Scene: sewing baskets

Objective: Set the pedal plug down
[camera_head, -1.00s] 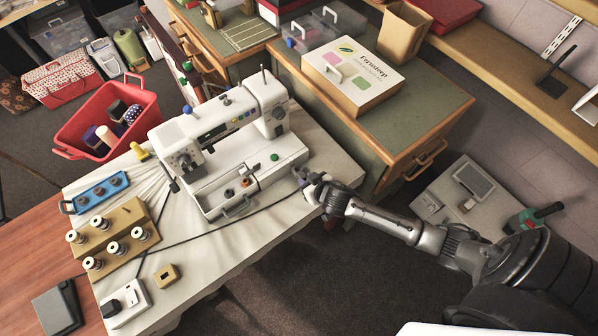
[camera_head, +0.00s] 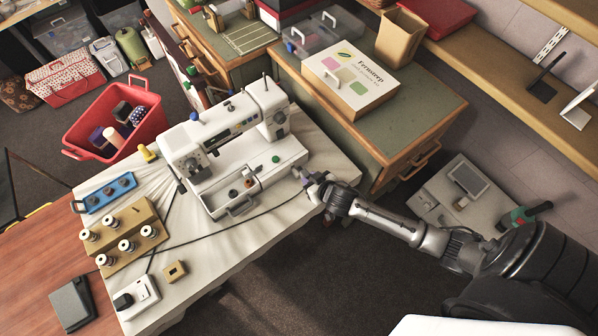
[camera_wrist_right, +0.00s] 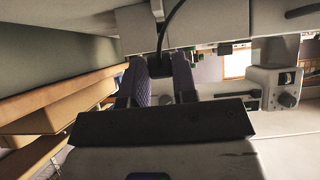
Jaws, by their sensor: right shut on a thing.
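My right gripper (camera_head: 306,179) is at the right end of the white sewing machine (camera_head: 235,150), just above the cloth-covered table. In the right wrist view its two purple-padded fingers (camera_wrist_right: 160,82) are shut on the dark pedal plug (camera_wrist_right: 160,66). A black cable (camera_wrist_right: 172,28) runs up from the plug in that view. In the head view the plug is mostly hidden at the fingertips, and the cable (camera_head: 245,219) trails left across the cloth. I cannot tell whether the plug touches anything. My left gripper is not in view.
On the table are a blue tray (camera_head: 108,192), a tan spool rack (camera_head: 122,250), a white socket block (camera_head: 138,297) and a small tan block (camera_head: 174,271). A red basket (camera_head: 118,125) stands behind. A green-topped cabinet (camera_head: 425,115) is close right. Cloth in front of the machine is mostly clear.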

